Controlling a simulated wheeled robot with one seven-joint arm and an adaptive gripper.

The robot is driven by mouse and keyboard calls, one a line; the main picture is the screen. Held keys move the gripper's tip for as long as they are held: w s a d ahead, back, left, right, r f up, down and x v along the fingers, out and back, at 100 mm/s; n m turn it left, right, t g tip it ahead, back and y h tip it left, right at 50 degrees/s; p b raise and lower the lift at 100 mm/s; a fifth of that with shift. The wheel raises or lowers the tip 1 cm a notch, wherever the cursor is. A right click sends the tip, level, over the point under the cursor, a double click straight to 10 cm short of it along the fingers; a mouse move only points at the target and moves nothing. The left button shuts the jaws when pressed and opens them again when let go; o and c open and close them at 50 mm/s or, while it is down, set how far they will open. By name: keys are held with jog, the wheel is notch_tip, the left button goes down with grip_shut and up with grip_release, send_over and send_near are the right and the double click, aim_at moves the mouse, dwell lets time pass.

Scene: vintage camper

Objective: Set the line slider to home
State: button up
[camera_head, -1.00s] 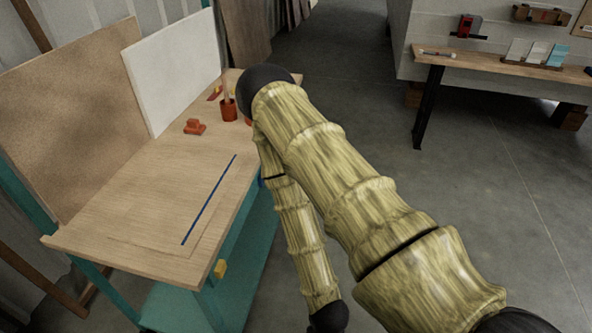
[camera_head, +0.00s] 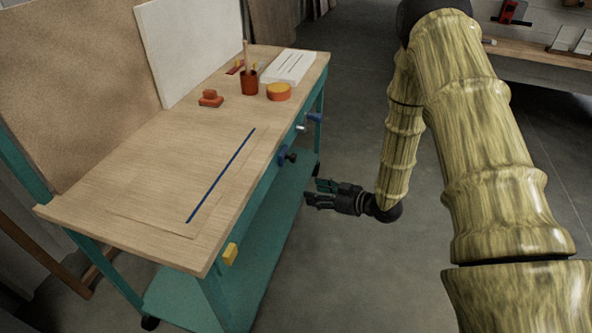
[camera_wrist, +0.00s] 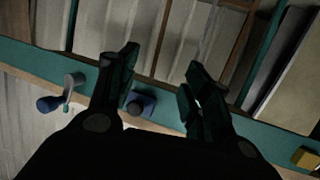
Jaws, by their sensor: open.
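A blue block with a dark knob (camera_head: 284,155) sits on the teal front rail of the workbench. A yellow block (camera_head: 230,254) sits on the same rail near its near end. I cannot tell for sure which is the line slider. A dark blue line (camera_head: 220,176) runs along the wooden top. My gripper (camera_head: 317,193) is open and empty, beside the bench front, lower than the top and apart from the rail. In the wrist view, the blue block (camera_wrist: 141,103) shows between and beyond the open fingers (camera_wrist: 162,68), and the yellow block (camera_wrist: 306,157) is at the far right.
An orange-red cup (camera_head: 250,84), tape roll (camera_head: 279,92) and orange object (camera_head: 210,98) stand on the top. The floor right of the bench is clear.

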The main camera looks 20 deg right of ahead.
aim_at(288, 157)
jog(key=w+d+r+n+g+y+b, duration=0.1)
jog(key=w+d+r+n+y+b, duration=0.25)
jog(key=r+n+y, duration=0.35)
jog(key=w+a+r+m+h, duration=0.1)
jog(key=w+a, duration=0.4)
jog(key=a, duration=0.3)
jog(key=shift+r, duration=0.1)
jog(key=shift+a, duration=0.1)
grip_shut()
